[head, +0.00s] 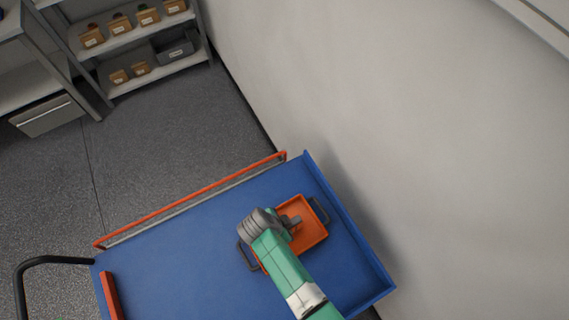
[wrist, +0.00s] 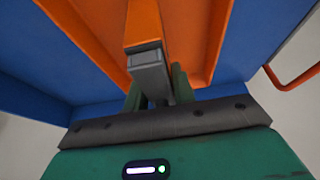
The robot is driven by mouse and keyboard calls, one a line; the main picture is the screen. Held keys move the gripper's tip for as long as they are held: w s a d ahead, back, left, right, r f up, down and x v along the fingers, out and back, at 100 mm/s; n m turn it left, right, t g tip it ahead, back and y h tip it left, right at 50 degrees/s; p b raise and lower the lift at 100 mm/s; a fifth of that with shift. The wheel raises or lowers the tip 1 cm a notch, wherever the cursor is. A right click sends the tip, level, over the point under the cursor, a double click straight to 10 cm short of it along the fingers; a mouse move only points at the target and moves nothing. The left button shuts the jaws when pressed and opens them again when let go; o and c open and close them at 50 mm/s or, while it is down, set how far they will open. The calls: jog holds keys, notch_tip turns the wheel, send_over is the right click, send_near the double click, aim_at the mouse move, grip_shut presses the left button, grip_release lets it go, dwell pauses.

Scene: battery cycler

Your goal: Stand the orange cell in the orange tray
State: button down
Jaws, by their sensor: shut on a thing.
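The orange tray (head: 314,233), with dark handles at two ends, lies on the blue cart top. It also fills the upper middle of the wrist view (wrist: 200,28). My gripper (wrist: 157,92) is shut on the orange cell (wrist: 146,22), whose grey end (wrist: 150,68) faces the wrist camera between the dark green fingers. The cell's body points away from the camera, over the tray. Whether its far end touches the tray floor cannot be told. In the head view my gripper (head: 291,221) is over the tray, and my arm hides part of the tray; the cell is not clear there.
The blue cart top (head: 190,257) is bare left of the tray. It has a raised blue edge on the wall side, an orange rail (head: 190,200) at the back and a dark handle (head: 40,262) at left. A pale wall (head: 400,110) stands close on the right.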

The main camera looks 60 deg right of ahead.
jog(key=c, duration=1.2)
grip_release()
jog(key=shift+f, duration=0.1)
jog(key=shift+o, duration=0.2)
jog(key=p+v, duration=0.1)
jog(key=v, duration=1.1)
jog(key=shift+a, duration=0.1)
